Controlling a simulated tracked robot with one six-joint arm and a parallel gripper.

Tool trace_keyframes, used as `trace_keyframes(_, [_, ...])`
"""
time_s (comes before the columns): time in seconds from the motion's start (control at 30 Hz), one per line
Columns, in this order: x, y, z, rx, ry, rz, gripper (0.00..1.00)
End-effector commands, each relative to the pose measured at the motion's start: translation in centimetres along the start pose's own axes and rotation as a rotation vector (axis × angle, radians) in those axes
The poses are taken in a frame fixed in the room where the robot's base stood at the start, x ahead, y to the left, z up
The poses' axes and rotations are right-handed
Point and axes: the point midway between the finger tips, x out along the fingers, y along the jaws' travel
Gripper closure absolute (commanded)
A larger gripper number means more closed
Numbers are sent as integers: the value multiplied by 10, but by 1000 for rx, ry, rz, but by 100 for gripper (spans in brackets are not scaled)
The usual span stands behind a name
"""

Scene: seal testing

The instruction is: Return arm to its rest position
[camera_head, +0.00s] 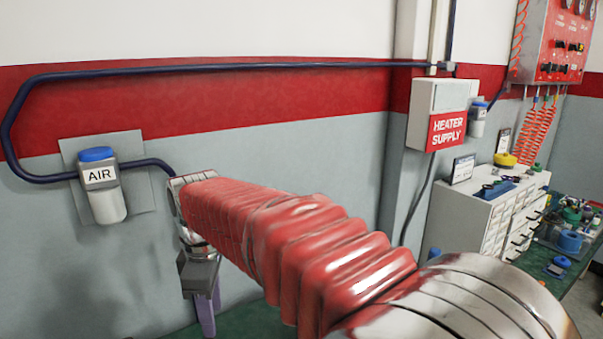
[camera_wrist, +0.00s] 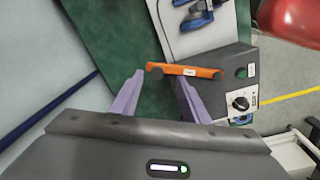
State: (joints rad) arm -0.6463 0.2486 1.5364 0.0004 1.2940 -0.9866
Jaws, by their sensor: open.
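My arm, in a red ribbed sleeve (camera_head: 290,235), reaches from the lower right across the head view to its wrist at left centre. My gripper (camera_head: 206,312) hangs below the wrist and points down; one purple finger shows there, its tip cut off by the frame edge. In the wrist view the two purple fingers of my gripper (camera_wrist: 159,78) stand well apart, with nothing held between them. An orange bar (camera_wrist: 187,71) with dark ends shows just beyond the fingertips; I cannot tell its distance from them.
Below my gripper lie a green bench top (camera_wrist: 110,45) and a grey box (camera_wrist: 236,85) with a knob and green button. A wall-mounted AIR unit (camera_head: 101,185) is left of my wrist. A HEATER SUPPLY box (camera_head: 441,115) and a white drawer cabinet (camera_head: 485,215) are right.

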Motion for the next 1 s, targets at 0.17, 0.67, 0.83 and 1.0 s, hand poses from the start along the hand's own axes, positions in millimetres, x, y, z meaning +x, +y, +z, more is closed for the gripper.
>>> trace_keyframes(0.17, [2, -15, 45, 308, 24, 35, 58])
trace_keyframes(0.67, [4, -71, 166, 996, 122, 130, 58])
trace_keyframes(0.83, [7, -95, 202, 1174, 160, 163, 58])
trace_keyframes(1.0, [10, -120, 235, 1319, 197, 200, 58])
